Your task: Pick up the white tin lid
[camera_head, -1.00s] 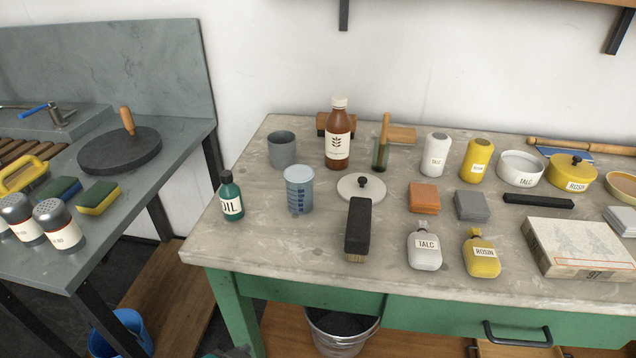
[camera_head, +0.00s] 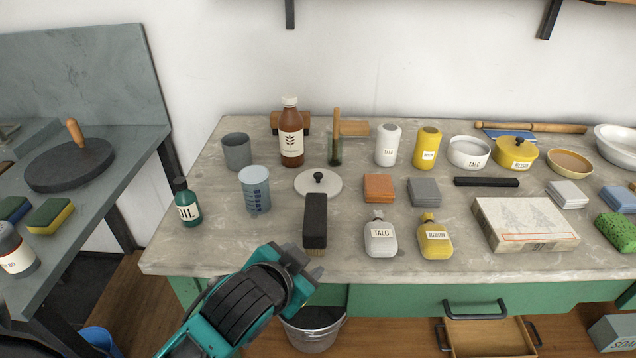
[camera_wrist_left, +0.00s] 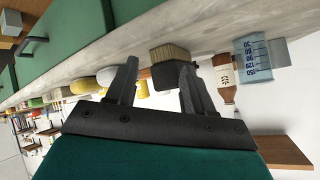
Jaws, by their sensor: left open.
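The white tin lid (camera_head: 319,184) is a round pale disc with a black knob. It lies flat on the worktable, behind a black-handled brush (camera_head: 315,222) and right of a blue measuring cup (camera_head: 255,190). My left gripper (camera_head: 305,262) is at the table's front edge, in front of the brush, apart from the lid. In the left wrist view its two fingers (camera_wrist_left: 156,88) are spread with nothing between them, and the brush (camera_wrist_left: 172,66) shows beyond them. I cannot make out the lid in that view. My right gripper is not in view.
A green oil bottle (camera_head: 187,203) stands front left and a brown bottle (camera_head: 291,135) behind the lid. Orange (camera_head: 378,188) and grey blocks lie to its right. Talc (camera_head: 380,238) and rosin (camera_head: 434,240) bottles stand near the front edge. A drawer (camera_head: 488,335) is open below.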

